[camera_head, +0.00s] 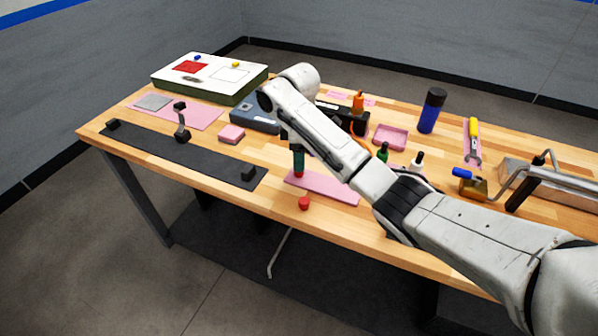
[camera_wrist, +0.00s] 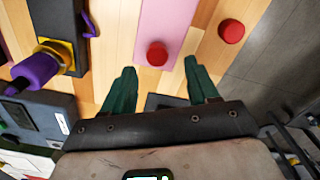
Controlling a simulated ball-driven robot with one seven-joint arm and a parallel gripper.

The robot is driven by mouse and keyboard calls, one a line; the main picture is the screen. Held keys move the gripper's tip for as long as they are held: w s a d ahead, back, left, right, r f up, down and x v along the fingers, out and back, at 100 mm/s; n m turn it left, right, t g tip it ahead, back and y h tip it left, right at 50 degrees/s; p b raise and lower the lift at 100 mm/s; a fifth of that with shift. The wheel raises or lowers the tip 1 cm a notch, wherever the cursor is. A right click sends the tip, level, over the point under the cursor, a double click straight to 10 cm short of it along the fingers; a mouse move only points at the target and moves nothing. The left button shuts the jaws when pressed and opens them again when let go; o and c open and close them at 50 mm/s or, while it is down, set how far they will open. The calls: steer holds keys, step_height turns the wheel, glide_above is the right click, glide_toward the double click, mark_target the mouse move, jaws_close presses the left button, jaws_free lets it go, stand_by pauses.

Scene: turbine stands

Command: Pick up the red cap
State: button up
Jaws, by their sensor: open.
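Two round red pieces that look like caps are in view. One red cap (camera_head: 304,203) lies on bare wood near the table's front edge; in the wrist view it is at upper right (camera_wrist: 231,31), outside my fingers. The other red piece (camera_head: 299,174) is on the left end of a pink mat (camera_head: 330,188); in the wrist view it shows just beyond and between my fingertips (camera_wrist: 157,54). My gripper (camera_head: 298,160) is open and empty above it, its green fingers (camera_wrist: 160,70) apart on either side. The head view shows only one finger clearly.
A dark strip (camera_head: 200,158) with black blocks lies at left. A small pink block (camera_head: 231,134) and a blue-grey box (camera_head: 255,118) are nearby. Small bottles (camera_head: 417,161) stand to the right. The table's front edge is close to the loose red cap.

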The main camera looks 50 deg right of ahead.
steer(key=shift+w+d+f+p, duration=0.1)
steer(key=shift+f+p, duration=0.2)
steer(key=shift+f, duration=1)
steer(key=shift+d+f+p, duration=0.1)
steer(key=shift+f+p, duration=0.2)
steer(key=shift+f, duration=1)
jaws_close()
